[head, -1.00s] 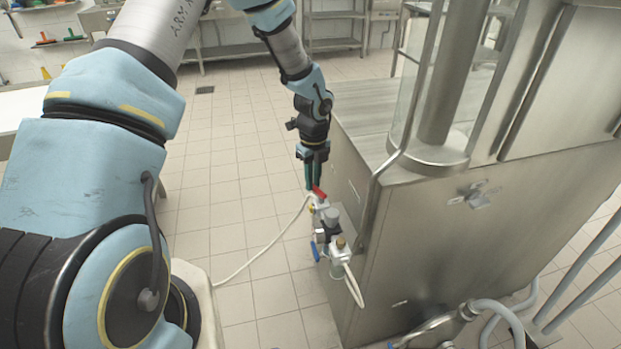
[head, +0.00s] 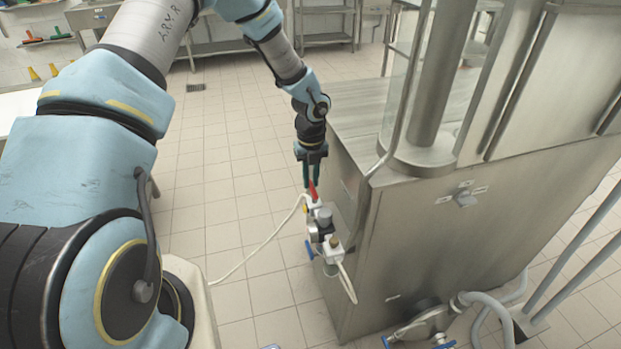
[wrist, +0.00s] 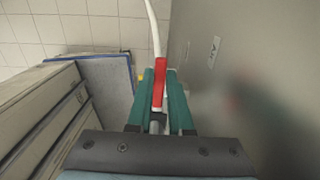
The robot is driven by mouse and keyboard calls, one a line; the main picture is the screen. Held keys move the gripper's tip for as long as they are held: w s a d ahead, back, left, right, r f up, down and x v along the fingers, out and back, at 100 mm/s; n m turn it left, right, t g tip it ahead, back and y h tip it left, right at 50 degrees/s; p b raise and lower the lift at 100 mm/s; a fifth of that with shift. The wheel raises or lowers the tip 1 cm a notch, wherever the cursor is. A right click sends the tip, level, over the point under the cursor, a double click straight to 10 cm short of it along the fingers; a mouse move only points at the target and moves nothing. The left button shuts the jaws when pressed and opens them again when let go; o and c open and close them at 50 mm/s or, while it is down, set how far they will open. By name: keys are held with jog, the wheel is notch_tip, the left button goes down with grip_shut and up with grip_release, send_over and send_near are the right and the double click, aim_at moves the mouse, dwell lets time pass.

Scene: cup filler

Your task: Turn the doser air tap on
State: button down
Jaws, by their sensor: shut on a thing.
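The doser air tap shows as a red lever (head: 313,192) on the air valve assembly (head: 325,228) at the left side of the steel machine. In the wrist view the red lever (wrist: 159,84) lies between the two green fingers. My gripper (head: 311,184) points down and is shut on the red lever. In the wrist view my gripper (wrist: 161,88) has a finger on each side of it. The lever looks nearly upright in the head view. The valve body under it is mostly hidden in the wrist view.
The steel machine (head: 430,260) stands close on the right of my gripper. A white hose (head: 262,245) runs from the valve down to the left. Blue handles (head: 310,250) sit below the lever. Tiled floor (head: 225,185) is open to the left.

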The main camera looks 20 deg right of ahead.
aim_at(311, 184)
jog(key=c, duration=0.8)
grip_release()
notch_tip(311, 184, up, 11)
jog(key=shift+f+b, duration=0.1)
jog(key=shift+b, duration=0.9)
